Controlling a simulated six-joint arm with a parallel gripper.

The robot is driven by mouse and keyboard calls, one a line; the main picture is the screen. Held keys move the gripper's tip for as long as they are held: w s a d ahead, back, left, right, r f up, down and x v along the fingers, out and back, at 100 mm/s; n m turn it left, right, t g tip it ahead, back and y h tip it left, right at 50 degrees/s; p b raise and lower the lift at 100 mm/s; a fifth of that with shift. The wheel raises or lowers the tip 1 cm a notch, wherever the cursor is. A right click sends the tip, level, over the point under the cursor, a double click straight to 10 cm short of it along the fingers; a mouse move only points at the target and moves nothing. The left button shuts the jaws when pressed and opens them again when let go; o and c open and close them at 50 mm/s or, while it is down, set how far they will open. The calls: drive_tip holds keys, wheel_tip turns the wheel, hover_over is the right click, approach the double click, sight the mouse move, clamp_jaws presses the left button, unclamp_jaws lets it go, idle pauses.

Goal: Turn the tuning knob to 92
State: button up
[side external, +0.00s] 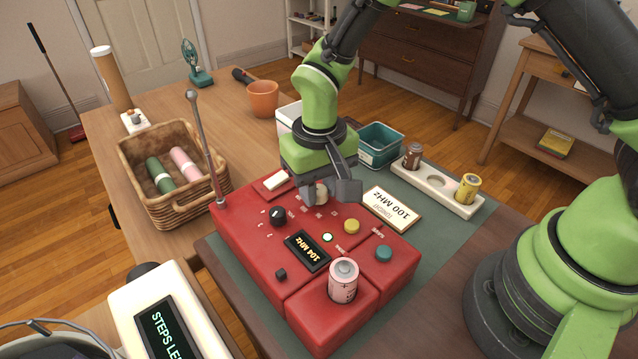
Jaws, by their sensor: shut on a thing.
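A red radio box (235,225) stands on the table with its controls facing up. My gripper (322,188) points down at its back edge, shut on a cream knob (321,197), which the fingers partly hide. Small printed marks lie around this knob, too small to read, and its pointer is not clear. The radio's display (307,251) reads 104 MHz. A card (392,209) beside the radio reads 100 MHz. A second, black knob (278,215) sits left of the gripper and is free.
A pink-white battery (343,281) stands on the radio's front part, near yellow (352,227) and teal (383,253) buttons. An antenna (204,150) rises at the left corner. A battery tray (431,184), teal bin (379,146), basket (190,206) and steps counter (170,318) surround it.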

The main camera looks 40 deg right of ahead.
sight(319, 188)
drive_tip(key=n, duration=1.3)
drive_tip(key=shift+d+n, duration=0.1)
drive_tip(key=shift+n, duration=0.3)
drive_tip(key=n, duration=1.3)
drive_tip(key=shift+w, duration=0.15)
drive_tip(key=o, duration=0.9)
drive_tip(key=shift+r, duration=0.1)
wheel_tip(319, 188, up, 10)
drive_tip(key=shift+f, duration=0.1)
